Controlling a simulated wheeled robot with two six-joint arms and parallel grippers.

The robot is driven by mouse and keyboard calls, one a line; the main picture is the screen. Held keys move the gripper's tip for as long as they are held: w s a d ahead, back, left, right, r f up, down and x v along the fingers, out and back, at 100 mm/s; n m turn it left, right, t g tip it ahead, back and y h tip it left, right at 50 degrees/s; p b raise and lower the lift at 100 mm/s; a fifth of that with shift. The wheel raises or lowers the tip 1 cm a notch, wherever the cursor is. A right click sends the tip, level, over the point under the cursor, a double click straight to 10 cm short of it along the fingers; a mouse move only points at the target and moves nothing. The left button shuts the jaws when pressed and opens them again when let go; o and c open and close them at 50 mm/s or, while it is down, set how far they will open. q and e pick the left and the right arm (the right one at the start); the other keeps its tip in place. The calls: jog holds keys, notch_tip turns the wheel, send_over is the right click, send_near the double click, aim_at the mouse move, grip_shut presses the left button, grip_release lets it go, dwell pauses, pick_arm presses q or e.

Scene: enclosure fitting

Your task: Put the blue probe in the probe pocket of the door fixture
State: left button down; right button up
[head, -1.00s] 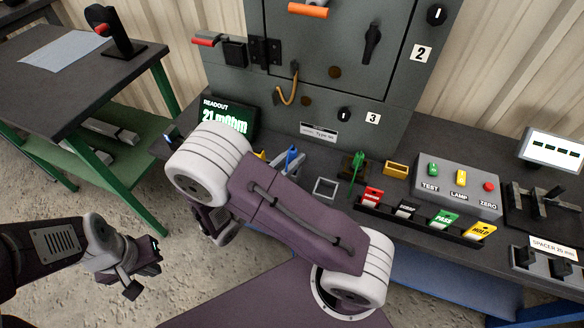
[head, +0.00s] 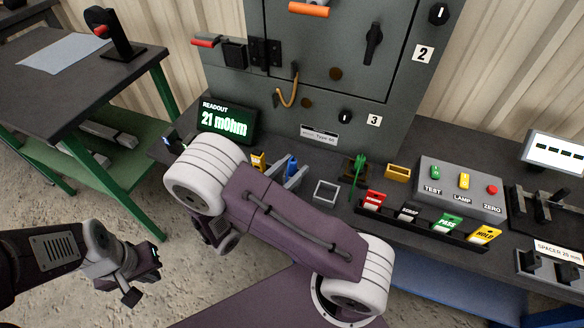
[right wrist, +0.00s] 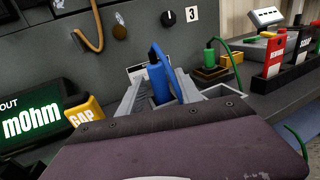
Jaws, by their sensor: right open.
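The blue probe (head: 291,168) stands upright on the dark bench, just behind my right arm in the head view. The probe's lower end is hidden by the gripper body. My left gripper (head: 142,277) hangs over the floor at the left, away from the bench; its jaws are unclear. I cannot clearly make out the probe pocket.
A square open frame (head: 326,202) and a green probe (head: 358,172) stand right of the blue probe. A readout (head: 226,121) and yellow block (head: 258,160) are left. Behind rises a grey panel (head: 330,105). A button box (head: 455,190) is further right.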

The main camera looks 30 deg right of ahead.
jog(key=p+v, duration=0.3)
jog(key=v, duration=0.9)
jog(key=s+d+f+m+g+y, duration=0.25)
jog(key=s+m+g+y, duration=0.2)
jog(key=m+y, duration=0.35)
jog(key=s+d+f+m+g+y, duration=0.25)
jog(key=m+g+y, duration=0.35)
jog(key=m, duration=0.4)
jog(key=w+m+t+y, duration=0.1)
jog(key=w+d+r+m+t+y, duration=0.1)
jog(key=m+t, duration=0.1)
jog(key=w+r+m+t, duration=0.1)
jog(key=t, duration=0.1)
jog(key=shift+d+r+m+y, duration=0.1)
jog(key=shift+d+m+y, duration=0.05)
jog(key=shift+m+y, duration=0.25)
